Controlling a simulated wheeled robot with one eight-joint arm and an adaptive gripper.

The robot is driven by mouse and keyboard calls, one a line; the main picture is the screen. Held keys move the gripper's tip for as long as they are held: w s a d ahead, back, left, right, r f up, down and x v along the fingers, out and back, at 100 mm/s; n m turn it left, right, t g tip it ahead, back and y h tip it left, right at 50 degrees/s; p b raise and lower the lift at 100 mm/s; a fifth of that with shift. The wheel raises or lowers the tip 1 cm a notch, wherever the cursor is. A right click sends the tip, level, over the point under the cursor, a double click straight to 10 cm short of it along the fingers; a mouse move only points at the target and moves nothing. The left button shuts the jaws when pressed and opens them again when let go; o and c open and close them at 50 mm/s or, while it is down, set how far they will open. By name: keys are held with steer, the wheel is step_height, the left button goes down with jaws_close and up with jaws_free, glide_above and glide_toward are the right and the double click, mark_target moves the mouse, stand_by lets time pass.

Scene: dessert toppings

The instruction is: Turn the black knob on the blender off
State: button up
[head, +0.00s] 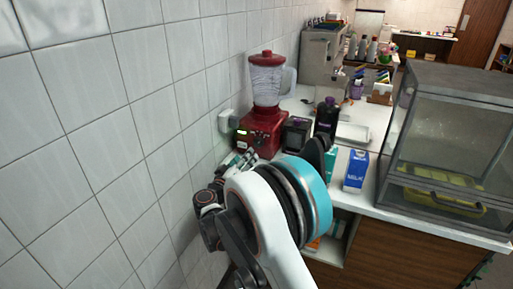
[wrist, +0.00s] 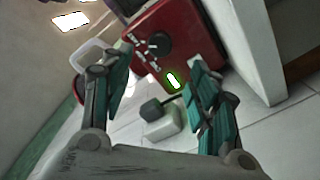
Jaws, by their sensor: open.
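The red blender stands against the tiled wall in the head view, with a clear jar (head: 266,84) and a red base (head: 264,124). In the wrist view the red base (wrist: 192,48) fills the upper middle. Its round black knob (wrist: 158,44) faces my camera, with a lit green-edged white patch (wrist: 173,80) close by. My gripper (wrist: 160,62) is open and empty, its two teal-padded fingers on either side of the picture with the knob between and beyond them. In the head view my gripper (head: 241,160) is just in front of the base, partly hidden by my arm.
A wall socket (head: 225,122) with a black plug (wrist: 160,108) sits beside the blender. A dark container (head: 297,133), a dark bottle (head: 327,115) and a blue milk carton (head: 355,170) stand on the counter to the right. The tiled wall is close on the left.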

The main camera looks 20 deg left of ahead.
mark_target(257, 144)
steer(key=w+b, duration=0.1)
steer(key=w, duration=0.2)
steer(key=w+b, duration=0.1)
steer(key=w, duration=0.3)
steer(key=w+d+b, duration=0.1)
steer(key=w, duration=0.2)
steer(key=shift+w, duration=0.35)
steer(key=shift+c, duration=0.3)
steer(key=c, duration=1)
